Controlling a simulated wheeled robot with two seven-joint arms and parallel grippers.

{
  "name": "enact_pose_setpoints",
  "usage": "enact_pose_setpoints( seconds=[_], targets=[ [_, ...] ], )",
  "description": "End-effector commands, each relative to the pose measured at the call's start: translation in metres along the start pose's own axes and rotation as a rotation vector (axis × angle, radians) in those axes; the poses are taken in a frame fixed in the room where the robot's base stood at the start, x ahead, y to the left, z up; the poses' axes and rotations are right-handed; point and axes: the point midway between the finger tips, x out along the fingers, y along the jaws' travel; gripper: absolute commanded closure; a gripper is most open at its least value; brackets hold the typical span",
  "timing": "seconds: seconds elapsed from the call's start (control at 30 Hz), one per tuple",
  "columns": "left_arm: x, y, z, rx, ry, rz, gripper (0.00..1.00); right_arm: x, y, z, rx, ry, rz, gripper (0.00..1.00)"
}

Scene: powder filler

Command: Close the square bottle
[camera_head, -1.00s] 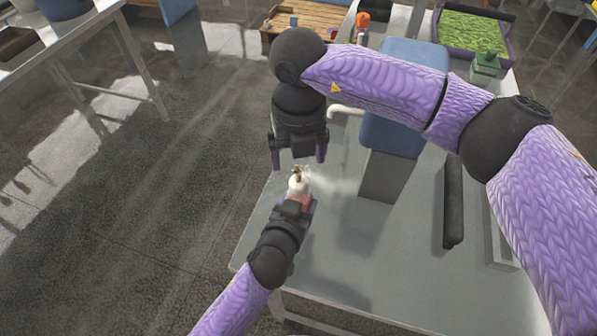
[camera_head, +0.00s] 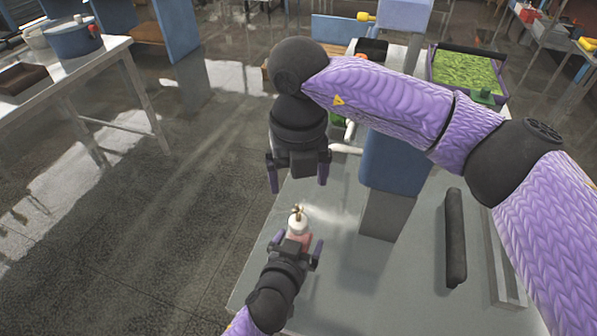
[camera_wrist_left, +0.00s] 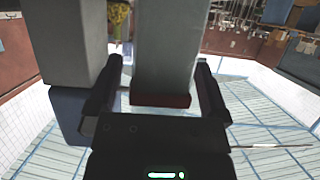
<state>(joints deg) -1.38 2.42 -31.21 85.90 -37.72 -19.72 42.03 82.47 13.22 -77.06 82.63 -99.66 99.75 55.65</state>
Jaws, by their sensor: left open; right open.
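The bottle (camera_head: 298,223) is small in the head view, with a white rounded upper part, a brass-coloured top and a pinkish part below. My left gripper (camera_head: 297,243) is open, with its fingers either side of the bottle's lower part and gaps visible. In the left wrist view, a grey square-sided body (camera_wrist_left: 165,50) with a dark red lower edge shows between the open fingers (camera_wrist_left: 158,85); I cannot tell whether it is the bottle. My right gripper (camera_head: 298,182) is open and empty, above the bottle in the picture. Whether a separate cap sits on the bottle is too small to tell.
The grey table (camera_head: 400,290) is mostly clear at the front. A blue and grey upright machine part (camera_head: 392,165) stands right of the grippers. A black bar (camera_head: 455,240) lies farther right. A tray with green contents (camera_head: 467,70) is at the back.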

Motion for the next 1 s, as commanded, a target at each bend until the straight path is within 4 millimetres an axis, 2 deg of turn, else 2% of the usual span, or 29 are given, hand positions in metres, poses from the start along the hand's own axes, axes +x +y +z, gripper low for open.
enact_pose_setpoints(
  seconds=[0.07,0.3,0.5,0.67,1.0],
  targets=[
    [-0.007,0.000,0.000,-0.001,-0.002,0.000,0.00,-0.003,0.000,0.000,0.000,0.000,0.000,0.12],
    [-0.057,0.000,-0.001,-0.002,-0.003,0.000,0.00,-0.018,0.000,0.000,0.000,-0.003,-0.001,0.12],
    [-0.089,0.000,0.000,0.000,-0.002,0.000,0.00,-0.022,0.000,0.000,0.000,-0.003,-0.001,0.12],
    [-0.098,0.000,0.000,0.000,0.000,0.000,0.00,-0.023,0.000,0.000,0.000,-0.004,-0.001,0.12],
    [-0.098,0.000,0.000,0.000,-0.001,0.000,0.00,-0.023,0.000,0.000,0.000,-0.004,-0.001,0.12]
  ],
)
